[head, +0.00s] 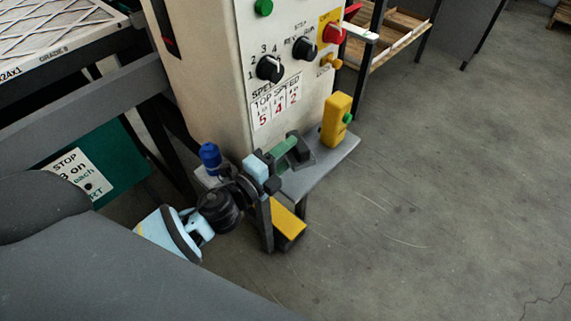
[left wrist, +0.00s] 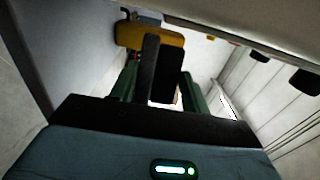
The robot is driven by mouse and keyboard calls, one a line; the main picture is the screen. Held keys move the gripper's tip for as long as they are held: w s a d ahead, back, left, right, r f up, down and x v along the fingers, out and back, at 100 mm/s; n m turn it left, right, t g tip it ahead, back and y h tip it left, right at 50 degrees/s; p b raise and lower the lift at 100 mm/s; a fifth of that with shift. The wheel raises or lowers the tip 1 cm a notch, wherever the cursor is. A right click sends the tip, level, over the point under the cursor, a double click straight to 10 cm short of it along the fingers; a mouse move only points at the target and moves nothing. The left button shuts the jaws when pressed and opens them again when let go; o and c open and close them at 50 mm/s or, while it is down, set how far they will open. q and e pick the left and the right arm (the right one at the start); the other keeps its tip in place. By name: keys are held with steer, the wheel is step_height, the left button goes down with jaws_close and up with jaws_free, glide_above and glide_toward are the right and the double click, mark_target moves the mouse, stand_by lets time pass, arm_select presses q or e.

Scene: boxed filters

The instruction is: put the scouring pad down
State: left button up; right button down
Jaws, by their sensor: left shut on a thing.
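My left gripper (head: 297,146) reaches in from the left over the small grey shelf (head: 335,152) at the foot of the machine. Its green fingers also show in the left wrist view (left wrist: 160,78), one on each side of a dark piece. The gripper is shut on this dark, blackish piece, which I take for the scouring pad (head: 302,155); it also shows in the left wrist view (left wrist: 166,85). The pad is at or just over the shelf; I cannot tell whether it touches. The fingers partly hide it. My right gripper is not in view.
A blue-capped item (head: 210,156) stands at the left. The cream machine cabinet (head: 222,75) with knobs rises behind. The floor (head: 440,200) at right is clear.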

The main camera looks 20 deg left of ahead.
arm_select(q)
steer(key=shift+f, duration=0.25)
step_height(320, 180, down, 3)
steer(key=shift+a+f+b, duration=0.1)
steer(key=shift+f+b, duration=0.05)
steer(key=shift+b, duration=0.8)
steer(key=shift+a+f, duration=0.1)
steer(key=shift+w, duration=0.1)
steer(key=shift+f+b, duration=0.5)
steer(key=o, duration=0.9)
steer(key=shift+f, duration=0.1)
